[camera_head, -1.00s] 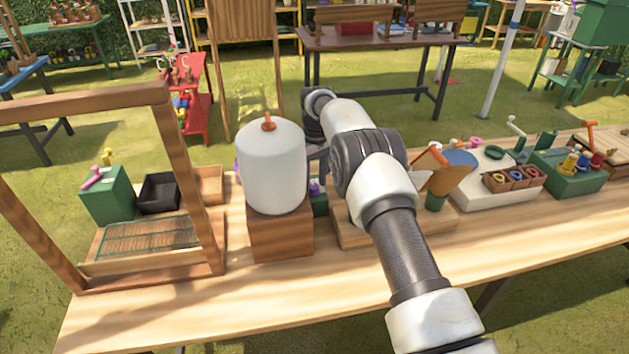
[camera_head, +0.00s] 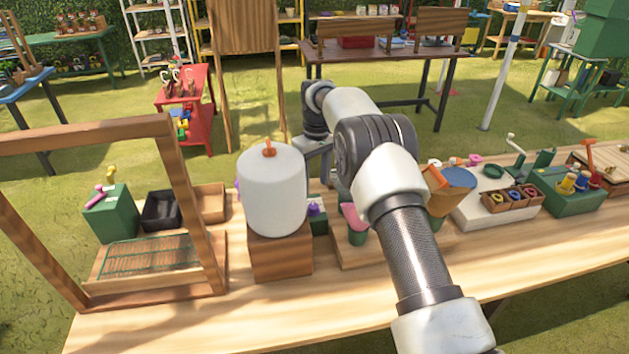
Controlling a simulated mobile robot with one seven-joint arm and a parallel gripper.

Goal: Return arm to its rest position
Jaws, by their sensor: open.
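My arm (camera_head: 390,190) reaches from the bottom right up over the wooden table (camera_head: 330,330). It bends at the dark joint, and the wrist is above and behind the white tank. My gripper (camera_head: 318,158) points down behind the right side of the white tank (camera_head: 272,190) and is open. The tank and arm partly hide its fingers. I see nothing held in it. The white tank has an orange knob and stands on a wooden block (camera_head: 280,258).
A wooden frame (camera_head: 185,190) stands at the left by a green box (camera_head: 110,215) and a black tray (camera_head: 160,210). Pots (camera_head: 354,220) stand beside my arm. A white box (camera_head: 490,205) and a green box (camera_head: 575,200) sit right. The table's front strip is clear.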

